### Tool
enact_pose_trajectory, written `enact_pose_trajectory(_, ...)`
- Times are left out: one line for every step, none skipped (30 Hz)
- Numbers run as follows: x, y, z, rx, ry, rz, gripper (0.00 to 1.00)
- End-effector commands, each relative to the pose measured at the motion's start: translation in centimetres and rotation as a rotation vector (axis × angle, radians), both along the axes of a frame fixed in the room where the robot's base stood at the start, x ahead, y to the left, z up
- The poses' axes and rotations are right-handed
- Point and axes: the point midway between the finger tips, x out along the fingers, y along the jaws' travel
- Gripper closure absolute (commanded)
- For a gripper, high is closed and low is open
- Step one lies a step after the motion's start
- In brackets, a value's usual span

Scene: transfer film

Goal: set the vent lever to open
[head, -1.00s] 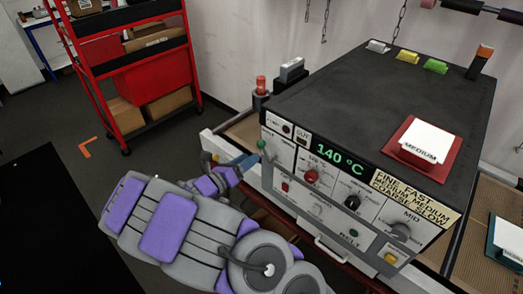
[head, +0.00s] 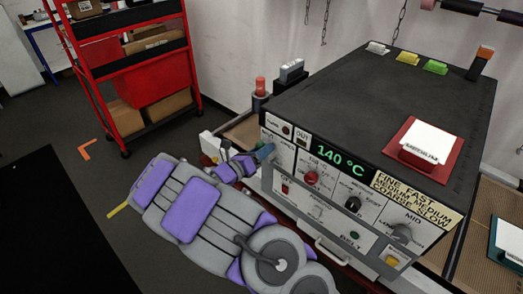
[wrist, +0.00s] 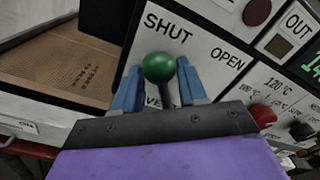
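The vent lever is a dark stem with a round green knob (wrist: 158,67) on the white panel of the machine. In the wrist view the knob sits just below the printed word SHUT, with OPEN to its right. My gripper (wrist: 160,90) has blue fingers, one on each side of the stem. Gaps show between the fingers and the stem, so it looks open around the lever and not closed on it. In the head view my gripper (head: 264,153) is at the panel's upper left corner and hides the lever.
The machine's dark top (head: 370,95) carries a red pad with a white card. Its front has a red knob (head: 311,178), a black knob (head: 353,204) and a grey MID knob (head: 401,233) right of the gripper. A brown conveyor (wrist: 60,80) lies left of the panel.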

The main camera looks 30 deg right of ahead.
Motion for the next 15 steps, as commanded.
enact_pose_trajectory(0.0,-0.02,-0.01,0.0,0.0,0.0,0.64)
enact_pose_trajectory(0.0,-0.04,-0.02,0.0,0.0,0.0,0.67)
enact_pose_trajectory(0.01,-0.05,-0.02,0.001,0.0,0.0,0.7)
enact_pose_trajectory(0.03,-0.05,-0.03,0.001,0.0,0.0,0.73)
enact_pose_trajectory(0.05,-0.07,-0.04,0.001,0.0,0.0,0.76)
enact_pose_trajectory(0.07,-0.07,-0.06,0.001,0.0,0.0,0.8)
enact_pose_trajectory(0.08,-0.08,-0.07,0.001,0.0,0.0,0.83)
enact_pose_trajectory(0.08,-0.08,-0.08,0.001,0.001,0.0,0.86)
enact_pose_trajectory(0.1,-0.08,-0.1,0.001,0.001,0.0,0.9)
enact_pose_trajectory(0.11,-0.09,-0.1,0.002,0.002,0.001,0.92)
enact_pose_trajectory(0.11,-0.1,-0.12,0.002,0.002,0.001,0.95)
enact_pose_trajectory(0.13,-0.11,-0.12,0.002,0.002,0.0,0.99)
enact_pose_trajectory(0.13,-0.1,-0.13,0.002,0.002,0.0,1.0)
enact_pose_trajectory(0.14,-0.11,-0.14,0.002,0.002,0.0,1.0)
enact_pose_trajectory(0.15,-0.11,-0.15,0.002,0.002,0.0,1.0)
